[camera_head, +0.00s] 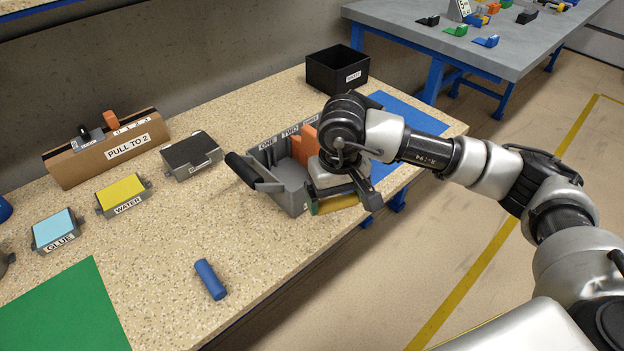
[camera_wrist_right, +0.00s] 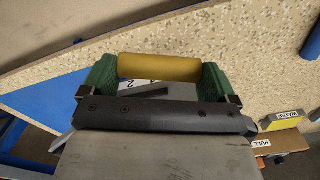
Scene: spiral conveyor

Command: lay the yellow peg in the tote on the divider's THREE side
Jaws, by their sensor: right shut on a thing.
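The yellow peg (camera_head: 337,203) lies level between the green-padded fingers of my right gripper (camera_head: 341,202); the right wrist view shows the same peg (camera_wrist_right: 158,67) held at its ends. The grey tote (camera_head: 291,200) with a dark handle stands on the bench, just left of the gripper and partly behind it. An orange divider (camera_head: 304,146) stands inside, partly covered by the arm. The peg is at the tote's near right side; whether it touches the wall I cannot tell. My left gripper is out of view.
A blue peg (camera_head: 210,279) lies on the bench near a green mat (camera_head: 62,315). Left of the tote are a dark-topped box (camera_head: 191,154), WATER box (camera_head: 122,194) and GLUE box (camera_head: 55,229). A black bin (camera_head: 337,71) and a blue mat (camera_head: 408,112) are behind.

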